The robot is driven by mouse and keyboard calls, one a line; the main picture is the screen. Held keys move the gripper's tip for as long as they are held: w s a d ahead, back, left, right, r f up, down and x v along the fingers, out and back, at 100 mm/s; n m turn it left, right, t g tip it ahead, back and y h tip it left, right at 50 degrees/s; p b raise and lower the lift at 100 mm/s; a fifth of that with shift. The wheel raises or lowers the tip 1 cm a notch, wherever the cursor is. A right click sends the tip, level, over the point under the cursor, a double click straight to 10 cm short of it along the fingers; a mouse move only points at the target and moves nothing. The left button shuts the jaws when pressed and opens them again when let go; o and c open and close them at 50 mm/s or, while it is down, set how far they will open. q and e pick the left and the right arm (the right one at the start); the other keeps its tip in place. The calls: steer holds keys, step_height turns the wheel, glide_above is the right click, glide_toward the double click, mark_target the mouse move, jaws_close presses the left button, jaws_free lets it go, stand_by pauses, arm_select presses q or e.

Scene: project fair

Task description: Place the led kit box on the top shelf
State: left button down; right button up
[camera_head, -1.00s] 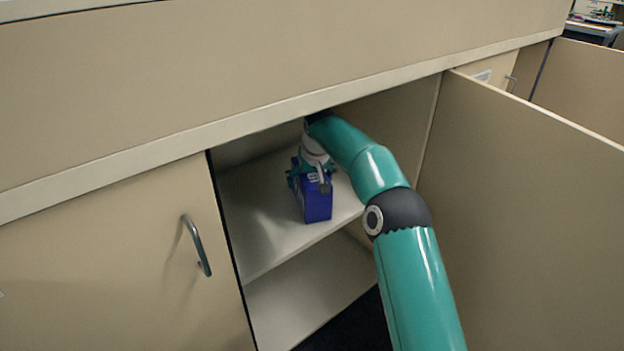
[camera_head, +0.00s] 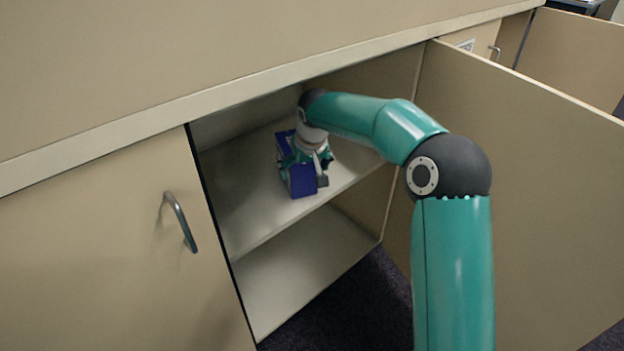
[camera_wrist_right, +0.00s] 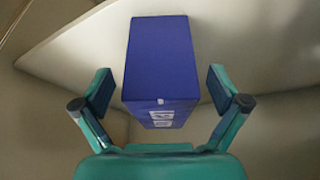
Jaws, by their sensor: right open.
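The led kit box is a blue box (camera_head: 301,181) inside the open cabinet, resting on the upper shelf (camera_head: 237,199) in the head view. My right gripper (camera_head: 306,170) reaches into the cabinet over the box and partly hides it. In the right wrist view the box (camera_wrist_right: 160,65) lies between the two spread fingers of the right gripper (camera_wrist_right: 161,92), with a gap on each side. A small white label shows on its near face. My left gripper is not in view.
An open cabinet door (camera_head: 530,170) stands to the right of my right arm. A closed door with a metal handle (camera_head: 180,222) is on the left. The countertop edge (camera_head: 260,88) runs above the opening. The lower shelf (camera_head: 290,275) is empty where it shows.

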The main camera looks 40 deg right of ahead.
steer(key=shift+s+a, duration=0.2)
steer(key=shift+s, duration=0.5)
steer(key=shift+s+a, duration=0.25)
steer(key=shift+s, duration=0.4)
steer(key=shift+s+a, duration=0.2)
steer(key=shift+s, duration=0.5)
